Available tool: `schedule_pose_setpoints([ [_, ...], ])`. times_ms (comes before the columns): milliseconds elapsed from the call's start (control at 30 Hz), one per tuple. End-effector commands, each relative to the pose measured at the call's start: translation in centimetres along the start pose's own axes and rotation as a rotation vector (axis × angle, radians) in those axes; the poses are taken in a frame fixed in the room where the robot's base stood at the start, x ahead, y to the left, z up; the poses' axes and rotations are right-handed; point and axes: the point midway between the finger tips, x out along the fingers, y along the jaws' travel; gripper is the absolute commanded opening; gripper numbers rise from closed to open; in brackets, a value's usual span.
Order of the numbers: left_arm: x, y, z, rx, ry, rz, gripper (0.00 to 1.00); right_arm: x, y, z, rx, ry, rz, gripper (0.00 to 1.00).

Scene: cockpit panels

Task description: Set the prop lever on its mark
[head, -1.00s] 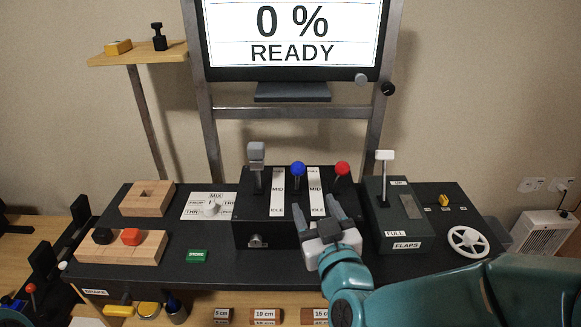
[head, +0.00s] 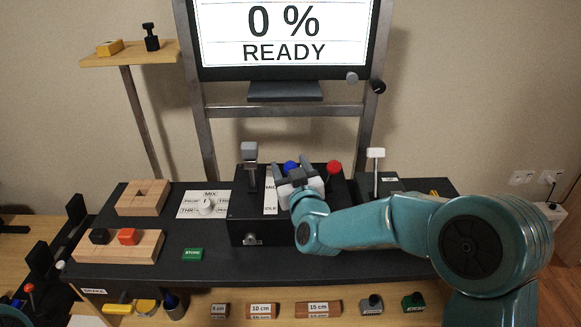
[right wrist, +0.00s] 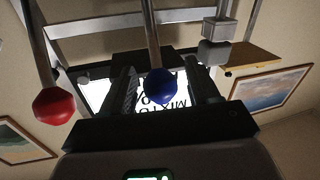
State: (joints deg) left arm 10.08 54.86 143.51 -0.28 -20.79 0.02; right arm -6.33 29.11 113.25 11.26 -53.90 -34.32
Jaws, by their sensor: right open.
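The lever with the blue knob (head: 291,166) stands on the black lever box (head: 240,208), in the middle of its row. It also shows in the right wrist view, where its blue knob (right wrist: 161,84) lies between my two fingers. My right gripper (head: 292,170) is open, with a finger on each side of the blue knob; I cannot tell whether either touches it. The MID and IDLE label strip (head: 271,192) left of the lever shows; the right strip is hidden by my arm. My left gripper is not in view.
A grey-topped lever (head: 249,152) is left of the blue one, a red-knobbed lever (head: 333,168) right. The white flap handle (head: 375,153) stands further right. The screen (head: 284,35) reads 0 % READY.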

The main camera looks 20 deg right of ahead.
Motion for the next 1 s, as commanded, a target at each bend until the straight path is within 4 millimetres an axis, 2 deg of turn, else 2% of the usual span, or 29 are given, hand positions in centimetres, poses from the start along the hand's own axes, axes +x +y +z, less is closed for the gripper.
schedule_pose_setpoints([
  [33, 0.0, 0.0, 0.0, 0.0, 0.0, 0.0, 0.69, 0.0, 0.0, 0.0, 0.0, 0.0, 0.0, 0.6],
  [67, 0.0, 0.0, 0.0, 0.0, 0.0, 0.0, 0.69, 0.0, 0.0, 0.0, 0.0, 0.0, 0.0, 0.54],
  [200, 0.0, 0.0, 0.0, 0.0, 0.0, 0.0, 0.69, 0.0, 0.0, 0.0, 0.0, 0.0, 0.0, 0.08],
  [233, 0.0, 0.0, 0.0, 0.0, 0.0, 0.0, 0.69, 0.0, 0.0, 0.0, 0.0, 0.0, 0.0, 0.0],
  [433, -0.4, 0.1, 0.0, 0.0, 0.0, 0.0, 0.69, 0.1, 0.1, -0.2, 0.002, -0.008, -0.001, 0.0],
  [567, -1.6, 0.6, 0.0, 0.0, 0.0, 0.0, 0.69, 0.5, 0.3, -0.8, 0.01, -0.042, -0.005, 0.0],
  [867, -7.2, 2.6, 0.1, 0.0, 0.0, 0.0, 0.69, 2.7, 1.0, -2.4, 0.053, -0.223, -0.027, 0.0],
  [1000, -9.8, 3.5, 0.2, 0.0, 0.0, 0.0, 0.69, 3.8, 1.3, -2.4, 0.075, -0.316, -0.04, 0.0],
])
